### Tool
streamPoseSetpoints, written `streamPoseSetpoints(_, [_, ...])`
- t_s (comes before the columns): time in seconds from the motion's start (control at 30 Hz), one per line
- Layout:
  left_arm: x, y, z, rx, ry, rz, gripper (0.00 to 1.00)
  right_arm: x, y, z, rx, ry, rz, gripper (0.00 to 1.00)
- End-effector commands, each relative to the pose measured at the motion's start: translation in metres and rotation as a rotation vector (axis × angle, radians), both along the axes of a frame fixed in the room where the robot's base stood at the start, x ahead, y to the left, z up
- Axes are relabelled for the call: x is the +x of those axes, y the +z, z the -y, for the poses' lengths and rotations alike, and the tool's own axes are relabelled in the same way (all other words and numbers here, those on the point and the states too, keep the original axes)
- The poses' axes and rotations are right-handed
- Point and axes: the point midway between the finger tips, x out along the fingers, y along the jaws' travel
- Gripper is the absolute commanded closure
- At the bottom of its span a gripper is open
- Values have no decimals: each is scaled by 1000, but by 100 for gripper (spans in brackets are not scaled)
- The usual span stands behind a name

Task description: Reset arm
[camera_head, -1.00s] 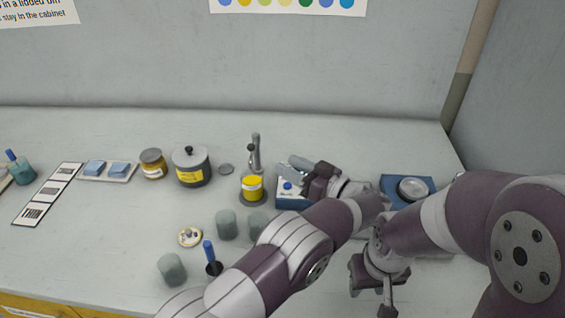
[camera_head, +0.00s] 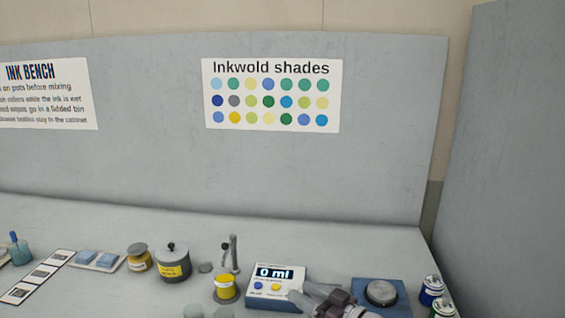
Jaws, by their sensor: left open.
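My left gripper (camera_head: 315,297) shows at the bottom edge, just right of a white and blue meter (camera_head: 272,286) whose display reads "0 ml". Its grey fingers are open, and I see nothing held between them. The fingers overlap the meter's right side in the picture; I cannot tell whether they touch it. The rest of the left arm is cut off below the frame. My right gripper and arm are out of view.
Right of my gripper are a blue device with a round grey plate (camera_head: 381,292) and two cans (camera_head: 431,289). To the left stand a yellow-banded jar under a tap (camera_head: 226,288), a lidded grey pot (camera_head: 172,263) and a yellow jar (camera_head: 138,258). A wall stands behind.

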Motion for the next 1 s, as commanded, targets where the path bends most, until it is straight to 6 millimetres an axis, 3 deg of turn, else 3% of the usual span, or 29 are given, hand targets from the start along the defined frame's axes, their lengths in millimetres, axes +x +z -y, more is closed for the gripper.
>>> streamPoseSetpoints(0.4, [82, 81, -38, -100, -411, 59, 54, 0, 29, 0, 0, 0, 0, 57])
streamPoseSetpoints(0.5, [93, 97, -53, -153, -561, 6, 54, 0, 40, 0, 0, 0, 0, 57])
streamPoseSetpoints(0.6, [86, 104, -74, -234, -708, -113, 54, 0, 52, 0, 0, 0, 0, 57])
streamPoseSetpoints(0.67, [67, 101, -92, -302, -787, -232, 54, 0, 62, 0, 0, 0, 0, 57])
streamPoseSetpoints(0.73, [21, 89, -121, -407, -848, -435, 54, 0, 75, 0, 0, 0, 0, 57])
streamPoseSetpoints(0.9, [-127, 50, -186, -622, -789, -907, 54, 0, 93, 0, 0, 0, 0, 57])
streamPoseSetpoints(1.0, [-198, 40, -213, -695, -700, -1095, 54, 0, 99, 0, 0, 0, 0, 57])
